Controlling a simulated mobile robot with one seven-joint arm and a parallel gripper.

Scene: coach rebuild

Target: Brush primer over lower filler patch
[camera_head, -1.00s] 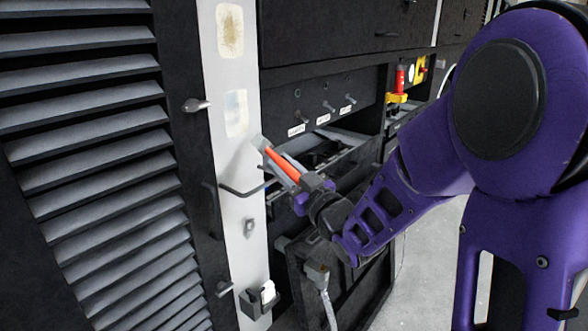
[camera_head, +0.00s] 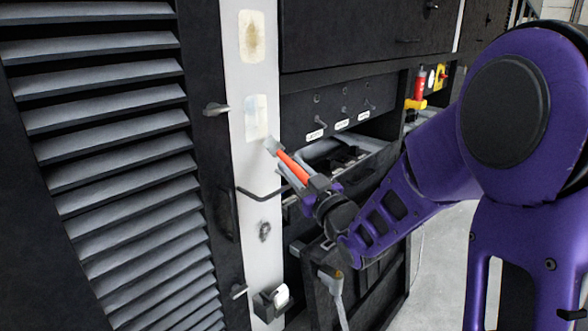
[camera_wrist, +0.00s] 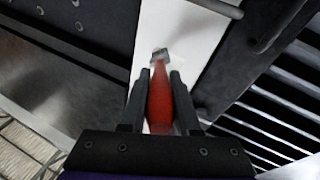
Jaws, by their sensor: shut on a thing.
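A brush (camera_head: 290,167) with an orange-red handle and a grey tip is held in my gripper (camera_head: 312,187). In the wrist view my gripper (camera_wrist: 158,82) is shut on the red handle of the brush (camera_wrist: 160,97), and the tip points at the white strip (camera_wrist: 180,32). The lower filler patch (camera_head: 256,117) is a pale rectangle on the white strip (camera_head: 265,225). The upper filler patch (camera_head: 252,36) is yellowish. The brush tip is just below and right of the lower patch; I cannot tell whether it touches the strip.
Black louvres (camera_head: 120,120) and a dark frame with a grey handle (camera_head: 216,109) lie left of the strip. An open dark recess with knobs lies to the right.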

